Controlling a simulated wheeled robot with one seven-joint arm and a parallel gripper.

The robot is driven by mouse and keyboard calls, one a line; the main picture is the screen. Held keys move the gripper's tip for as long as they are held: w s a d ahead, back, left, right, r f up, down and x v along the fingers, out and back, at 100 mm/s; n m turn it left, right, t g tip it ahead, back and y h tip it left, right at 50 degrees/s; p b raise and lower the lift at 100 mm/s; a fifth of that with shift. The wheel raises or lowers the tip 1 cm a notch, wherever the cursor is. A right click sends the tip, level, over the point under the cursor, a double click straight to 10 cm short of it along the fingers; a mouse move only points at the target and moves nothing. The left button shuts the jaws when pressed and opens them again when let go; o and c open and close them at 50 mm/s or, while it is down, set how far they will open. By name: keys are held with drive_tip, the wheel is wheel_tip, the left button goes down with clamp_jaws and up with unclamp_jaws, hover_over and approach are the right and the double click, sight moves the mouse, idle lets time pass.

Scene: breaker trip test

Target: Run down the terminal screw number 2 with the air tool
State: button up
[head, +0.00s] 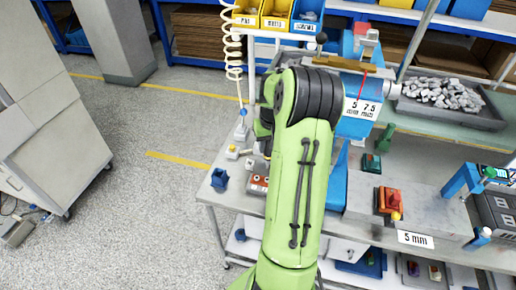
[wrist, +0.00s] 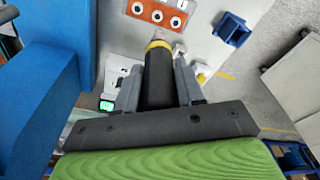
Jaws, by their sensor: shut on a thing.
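In the wrist view my gripper (wrist: 159,88) is shut on the air tool (wrist: 158,78), a black cylinder with a yellow band near its far end. I cannot read screw numbers. In the head view the orange block (head: 258,185) shows partly left of my arm, which hides my gripper and the tool.
A small blue holder (wrist: 232,28) stands beside the block. A white box with a green display (wrist: 106,105) is left of the tool. A big blue machine part (wrist: 40,100) fills the wrist view's left. A coiled hose (head: 233,45) hangs left of my arm.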

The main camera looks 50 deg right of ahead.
sight(268, 159)
wheel_tip(268, 159, down, 6)
drive_tip(key=b, duration=0.4)
drive_tip(key=shift+f, duration=0.1)
drive_tip(key=shift+s+a, duration=0.1)
idle(0.5)
drive_tip(key=shift+f+b, duration=0.3)
drive_tip(key=shift+b, duration=0.25)
idle(1.7)
drive_tip(key=shift+r, duration=0.15)
idle(0.5)
wheel_tip(268, 159, up, 7)
drive_tip(key=p, duration=0.5)
drive_tip(key=shift+r+p, duration=0.1)
drive_tip(key=shift+p, duration=0.2)
